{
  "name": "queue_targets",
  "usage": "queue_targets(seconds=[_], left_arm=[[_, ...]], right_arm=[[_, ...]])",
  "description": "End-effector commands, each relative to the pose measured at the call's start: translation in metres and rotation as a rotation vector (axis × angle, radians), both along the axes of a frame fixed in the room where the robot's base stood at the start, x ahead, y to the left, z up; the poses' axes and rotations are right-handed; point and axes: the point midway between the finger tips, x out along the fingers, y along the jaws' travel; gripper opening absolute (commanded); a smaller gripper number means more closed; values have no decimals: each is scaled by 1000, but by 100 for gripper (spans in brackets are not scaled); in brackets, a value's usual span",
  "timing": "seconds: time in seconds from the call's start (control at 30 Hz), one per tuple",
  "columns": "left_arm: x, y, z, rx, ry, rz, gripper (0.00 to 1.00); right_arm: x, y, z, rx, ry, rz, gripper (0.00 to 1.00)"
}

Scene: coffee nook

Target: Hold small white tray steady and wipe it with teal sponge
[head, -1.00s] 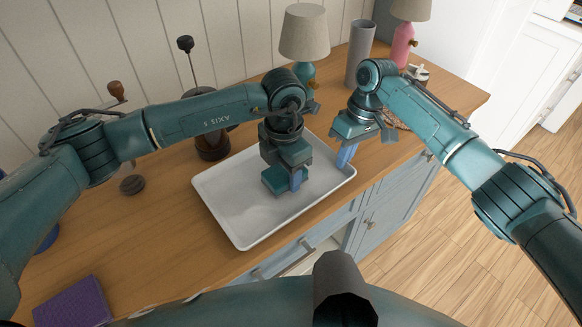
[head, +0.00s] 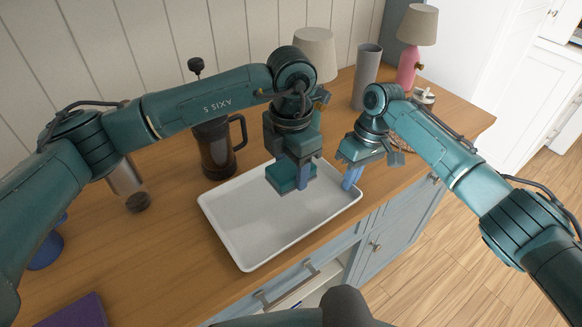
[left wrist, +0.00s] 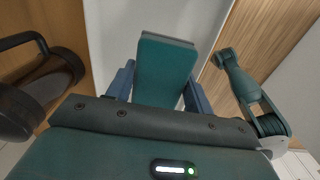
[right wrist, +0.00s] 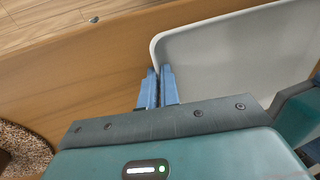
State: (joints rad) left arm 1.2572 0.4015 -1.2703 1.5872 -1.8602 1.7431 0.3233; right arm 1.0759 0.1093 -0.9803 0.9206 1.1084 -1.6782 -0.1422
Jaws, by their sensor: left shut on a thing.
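The small white tray (head: 250,225) lies flat on the wooden counter, near its front edge. My left gripper (head: 303,182) is shut on the teal sponge (head: 281,185), over the back part of the tray. The sponge also shows between the fingers in the left wrist view (left wrist: 165,72); whether its underside touches the tray is hidden. My right gripper (head: 352,178) is at the tray's right end. In the right wrist view, its blue fingers (right wrist: 158,90) are close together with the tray's rim (right wrist: 156,46) between them.
A dark French press (head: 214,150) stands just behind the tray. A lamp (head: 314,52), a grey cylinder (head: 366,78) and a pink lamp (head: 407,68) stand at the back. A purple book (head: 78,311) lies at front left. The counter left of the tray is mostly clear.

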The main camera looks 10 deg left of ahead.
Motion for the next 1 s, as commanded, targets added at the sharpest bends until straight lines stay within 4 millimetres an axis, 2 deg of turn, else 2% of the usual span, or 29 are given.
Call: queue_targets(seconds=[0.23,0.3,0.57,0.83,1.0], left_arm=[[0,0,0,0,0,0,31],[0,0,0,0,0,0,31],[0,0,0,0,0,0,31],[0,0,-1,0,0,0,31],[0,0,0,0,0,0,31]], right_arm=[[0,0,0,0,0,1,0],[0,0,0,0,0,1,9],[0,0,0,0,0,0,29],[0,-1,1,-1,-1,-1,29],[4,-3,17,0,-3,0,29]])
